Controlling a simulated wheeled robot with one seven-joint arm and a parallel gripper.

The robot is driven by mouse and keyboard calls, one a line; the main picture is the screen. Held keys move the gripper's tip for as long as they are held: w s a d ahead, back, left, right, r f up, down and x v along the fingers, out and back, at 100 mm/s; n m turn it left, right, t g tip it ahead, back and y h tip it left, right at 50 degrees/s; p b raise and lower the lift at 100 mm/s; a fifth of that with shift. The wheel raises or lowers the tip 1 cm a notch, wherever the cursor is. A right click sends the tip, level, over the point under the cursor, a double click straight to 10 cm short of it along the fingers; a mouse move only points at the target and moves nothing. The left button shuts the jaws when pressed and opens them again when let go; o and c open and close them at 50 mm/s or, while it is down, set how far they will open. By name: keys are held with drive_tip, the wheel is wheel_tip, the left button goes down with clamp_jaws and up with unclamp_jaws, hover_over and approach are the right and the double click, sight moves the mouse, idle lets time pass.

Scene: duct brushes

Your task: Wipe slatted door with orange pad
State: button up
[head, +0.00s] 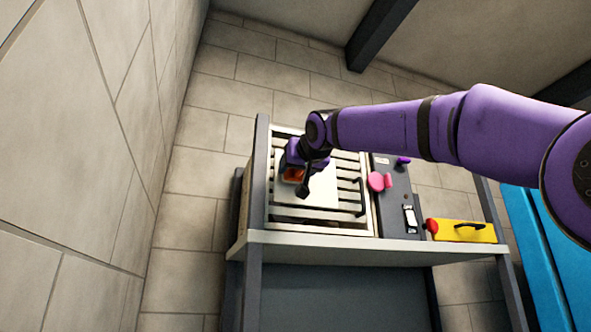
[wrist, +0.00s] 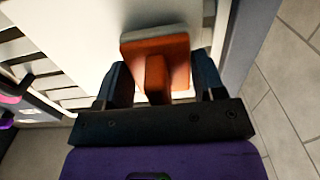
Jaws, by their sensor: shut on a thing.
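The orange pad (wrist: 156,57) has an orange block handle and a grey edge along its far side. My gripper (wrist: 163,82) is shut on the handle, with one dark finger on each side. The pad's face is against or very near a pale flat panel; I cannot tell whether it touches. In the head view the pad (head: 294,174) is mostly hidden by my gripper (head: 298,178). The slatted door (head: 318,222) is cream with dark gaps between slats, set in a grey frame, and the pale panel covers its middle.
A dark panel (head: 394,205) right of the door carries a pink round knob (head: 376,181), a purple piece (head: 403,161) and a white switch (head: 410,217). A yellow box (head: 463,231) with a red end sits at the shelf's right. A blue object (head: 540,262) stands further right.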

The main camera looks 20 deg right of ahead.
drive_tip(key=shift+s, duration=2.5)
drive_tip(key=s, duration=0.3)
